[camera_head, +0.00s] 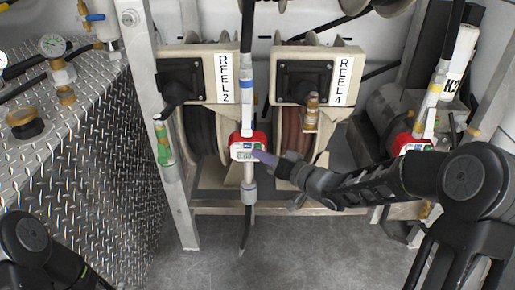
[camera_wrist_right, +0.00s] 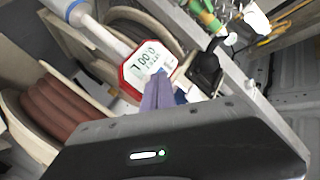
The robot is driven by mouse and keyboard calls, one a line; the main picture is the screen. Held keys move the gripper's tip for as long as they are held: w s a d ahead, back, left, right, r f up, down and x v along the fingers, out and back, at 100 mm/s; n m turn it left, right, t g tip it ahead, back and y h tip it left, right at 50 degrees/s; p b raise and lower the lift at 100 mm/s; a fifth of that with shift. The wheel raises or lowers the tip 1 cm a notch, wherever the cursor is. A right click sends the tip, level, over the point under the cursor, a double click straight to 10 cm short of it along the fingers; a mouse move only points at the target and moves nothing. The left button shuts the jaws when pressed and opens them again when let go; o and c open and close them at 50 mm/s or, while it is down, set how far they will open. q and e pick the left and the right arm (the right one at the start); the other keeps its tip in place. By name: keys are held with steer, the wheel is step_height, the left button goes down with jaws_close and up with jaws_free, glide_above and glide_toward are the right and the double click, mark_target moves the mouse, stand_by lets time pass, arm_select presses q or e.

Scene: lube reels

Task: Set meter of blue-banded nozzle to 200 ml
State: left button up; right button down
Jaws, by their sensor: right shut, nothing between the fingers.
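The blue-banded nozzle (camera_head: 247,105) hangs upright in the middle of the head view, between the two reels. Its red meter (camera_head: 235,138) has a white face with a small display. The red meter also shows tilted in the right wrist view (camera_wrist_right: 128,72); its display has large digits, turned over, that I cannot read surely. My right gripper (camera_head: 262,156) is shut and empty, its purplish fingertips at the right side of the meter face. In the wrist view the fingertips (camera_wrist_right: 158,92) overlap the face's lower edge; whether they touch a button is unclear. My left gripper is out of view.
REEL 2 (camera_head: 182,80) and REEL 4 (camera_head: 305,82) stand behind the nozzle. Another nozzle with a red meter (camera_head: 407,143) is at the right, by the K2 label. A green-banded nozzle (camera_head: 162,143) is at the left, beside the diamond-plate tank (camera_head: 90,160).

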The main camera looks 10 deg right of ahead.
steer(key=shift+w+d, duration=0.15)
steer(key=shift+w, duration=0.4)
stand_by(0.4)
stand_by(0.4)
steer(key=shift+s+a, duration=0.25)
steer(key=shift+s, duration=0.75)
steer(key=shift+s, duration=0.1)
steer(key=s, duration=0.2)
steer(key=s+a, duration=0.1)
steer(key=s, duration=0.1)
steer(key=shift+s+a+p, duration=0.1)
steer(key=shift+s+p, duration=0.2)
steer(key=shift+s, duration=0.05)
